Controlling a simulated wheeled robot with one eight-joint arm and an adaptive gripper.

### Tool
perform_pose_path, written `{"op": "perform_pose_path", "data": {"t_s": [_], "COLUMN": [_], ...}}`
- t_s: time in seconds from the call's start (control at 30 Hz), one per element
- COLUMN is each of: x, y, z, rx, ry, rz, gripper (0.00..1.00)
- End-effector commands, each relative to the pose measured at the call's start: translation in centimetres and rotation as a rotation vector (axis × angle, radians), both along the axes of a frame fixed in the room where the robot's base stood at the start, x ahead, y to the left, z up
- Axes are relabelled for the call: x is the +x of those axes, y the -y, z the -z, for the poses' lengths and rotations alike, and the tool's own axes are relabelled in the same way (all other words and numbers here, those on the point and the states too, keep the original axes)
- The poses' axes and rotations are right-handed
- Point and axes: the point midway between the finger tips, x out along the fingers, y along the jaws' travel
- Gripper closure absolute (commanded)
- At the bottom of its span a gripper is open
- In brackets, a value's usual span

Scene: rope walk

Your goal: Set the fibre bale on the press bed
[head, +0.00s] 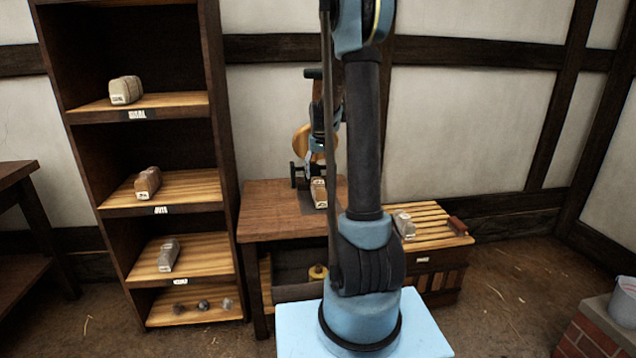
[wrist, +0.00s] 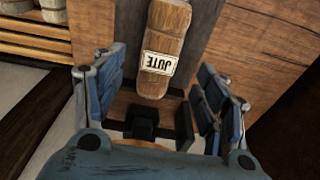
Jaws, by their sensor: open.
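A brown bale with a white JUTE label (wrist: 168,38) lies on a dark grey strip (wrist: 207,55) in the wrist view, which looks like the press bed. In the head view the bale (head: 319,193) sits on the wooden bench, at the front of a small dark press (head: 296,172) with a round wooden part. My gripper (wrist: 158,88) is open, its blue fingers apart on either side of the bale's labelled end, with visible gaps. In the head view my gripper (head: 313,165) is just behind the bale and small, partly hidden by my arm.
A shelf (head: 216,150) at left holds bales on separate boards, with several small lumps on the lowest. A slatted crate (head: 440,236) right of the bench carries a pale bale (head: 404,224). A bucket (head: 624,302) stands on brickwork at far right. The right floor is clear.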

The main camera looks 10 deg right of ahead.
Motion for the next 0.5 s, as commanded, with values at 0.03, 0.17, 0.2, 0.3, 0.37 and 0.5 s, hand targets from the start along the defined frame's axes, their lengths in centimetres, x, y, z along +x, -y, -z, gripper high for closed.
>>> {"op": "perform_pose_path", "data": {"t_s": [0.03,0.17,0.2,0.3,0.37,0.5], "x": [-0.1,-0.2,-0.3,-1.1,-2.1,-5.5], "y": [0.0,0.0,0.0,0.0,0.0,-0.1], "z": [-0.5,-1.4,-1.6,-2.2,-2.8,-4.5], "rx": [0.0,0.0,0.0,0.0,0.0,0.0], "ry": [0.0,0.0,0.0,0.001,0.003,0.008], "rz": [0.0,0.0,0.0,-0.001,-0.001,-0.003], "gripper": [0.34,0.34,0.34,0.34,0.34,0.34]}}
